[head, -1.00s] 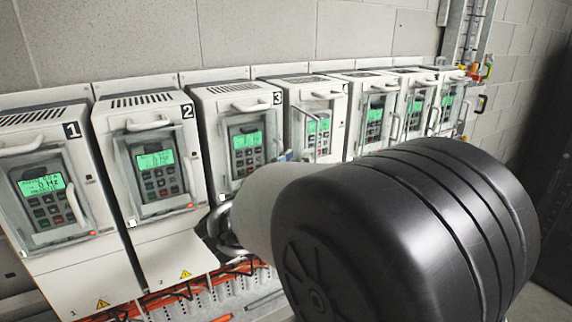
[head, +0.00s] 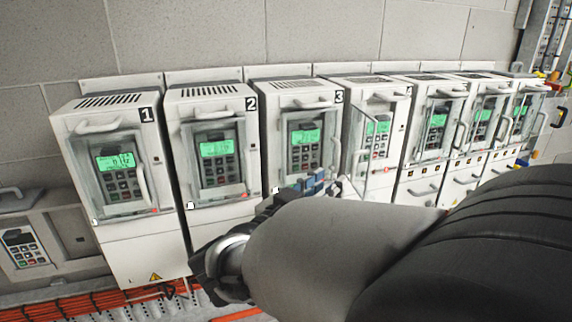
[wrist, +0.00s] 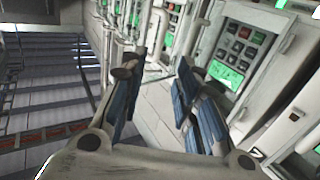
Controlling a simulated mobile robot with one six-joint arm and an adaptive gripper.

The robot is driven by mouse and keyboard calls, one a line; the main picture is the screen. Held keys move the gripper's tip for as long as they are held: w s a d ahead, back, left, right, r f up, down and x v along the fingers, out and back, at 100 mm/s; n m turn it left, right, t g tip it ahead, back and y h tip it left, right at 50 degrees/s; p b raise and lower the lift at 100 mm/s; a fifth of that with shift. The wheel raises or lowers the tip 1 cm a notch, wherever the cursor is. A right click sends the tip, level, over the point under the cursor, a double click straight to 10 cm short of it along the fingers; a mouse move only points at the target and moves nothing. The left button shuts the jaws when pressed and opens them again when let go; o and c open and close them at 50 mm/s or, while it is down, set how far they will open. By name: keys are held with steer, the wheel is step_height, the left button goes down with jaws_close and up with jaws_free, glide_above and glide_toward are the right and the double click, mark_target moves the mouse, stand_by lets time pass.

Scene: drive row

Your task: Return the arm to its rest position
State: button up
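My arm reaches in from the lower right in the head view and hides the lower parts of the middle drives. My gripper (head: 318,184) shows small past the wrist, in front of drive 3 (head: 300,95) and drive 4 (head: 358,92). In the wrist view my gripper (wrist: 160,88) has its blue-padded fingers spread apart, with nothing seen between them. A drive keypad panel (wrist: 238,55) with a green screen lies beyond the right finger.
A row of white drives with green screens lines the block wall (head: 190,35), including drive 1 (head: 110,100) and drive 2 (head: 212,97). Orange cables (head: 60,308) run below. A lower unit (head: 35,235) stands at left. Open floor (wrist: 40,80) shows left in the wrist view.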

steer(key=w+a+f+n+t+y+b, duration=0.3)
steer(key=a+f+n+y+b, duration=0.1)
steer(key=f+y+b, duration=0.4)
steer(key=s+a+f+n+g+y+b, duration=0.2)
steer(key=s+a+f+n+y+b, duration=0.2)
steer(key=s+f+y+b, duration=0.45)
steer(key=s+d+f+g+h+b, duration=0.2)
steer(key=s+d+f+g+b, duration=0.2)
steer(key=s+f, duration=0.6)
steer(key=s+d+f+g+h+b, duration=0.2)
steer(key=s+d+f+g+b, duration=0.3)
steer(key=s+f, duration=0.6)
step_height(320, 180, down, 3)
steer(key=shift+d+r+n+b, duration=0.1)
steer(key=shift+d+n+b, duration=0.3)
steer(key=shift+b, duration=0.55)
